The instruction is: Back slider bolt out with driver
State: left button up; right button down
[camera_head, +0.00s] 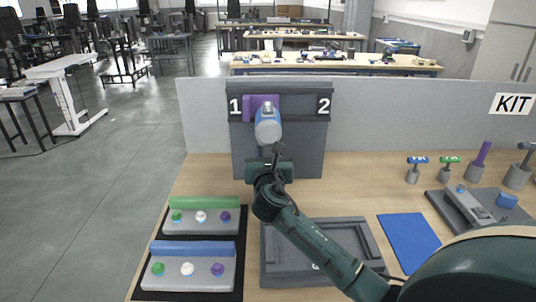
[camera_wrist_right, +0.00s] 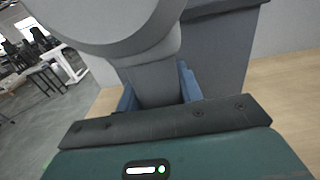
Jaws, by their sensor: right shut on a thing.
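An upright grey panel (camera_head: 243,155) marked 1 and 2 stands at the back of the bench. A purple slider (camera_head: 252,102) sits on its upper part, nearer mark 1. My right gripper (camera_head: 267,151) is in front of the panel, shut on the driver, which has a blue and grey rounded body (camera_head: 267,127). In the wrist view the blue fingers of my right gripper (camera_wrist_right: 158,92) close on the driver's grey grip (camera_wrist_right: 153,80), below its wide grey body (camera_wrist_right: 110,22). The driver overlaps the slider's lower part; the bolt and the driver's tip are hidden. My left gripper is not in view.
Two trays with green and blue bars (camera_head: 203,202) (camera_head: 193,248) and coloured knobs lie at front left. A grey recessed tray (camera_head: 275,277) lies under my arm. A blue mat (camera_head: 407,240), upright tools in holders (camera_head: 412,175) and a KIT sign (camera_head: 513,104) are at right.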

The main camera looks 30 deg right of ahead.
jog(key=shift+w+d+r, duration=0.2)
jog(key=shift+w, duration=0.05)
jog(key=shift+s+r+p, duration=0.15)
jog(key=shift+r+p, duration=0.25)
jog(key=shift+p, duration=0.2)
dwell(1.0)
jog(key=shift+s+p, duration=0.2)
jog(key=shift+p, duration=0.45)
dwell(0.6)
jog(key=shift+a, duration=0.1)
dwell(0.4)
jog(key=shift+s, duration=0.1)
jog(key=shift+s+a+f+p, duration=0.2)
jog(key=shift+s+a+p, duration=0.1)
jog(key=shift+p, duration=0.2)
jog(key=shift+s+a, duration=0.35)
jog(key=shift+s, duration=0.2)
jog(key=shift+f+p+v, duration=0.2)
jog(key=shift+p+v, duration=0.6)
jog(key=shift+v, duration=0.55)
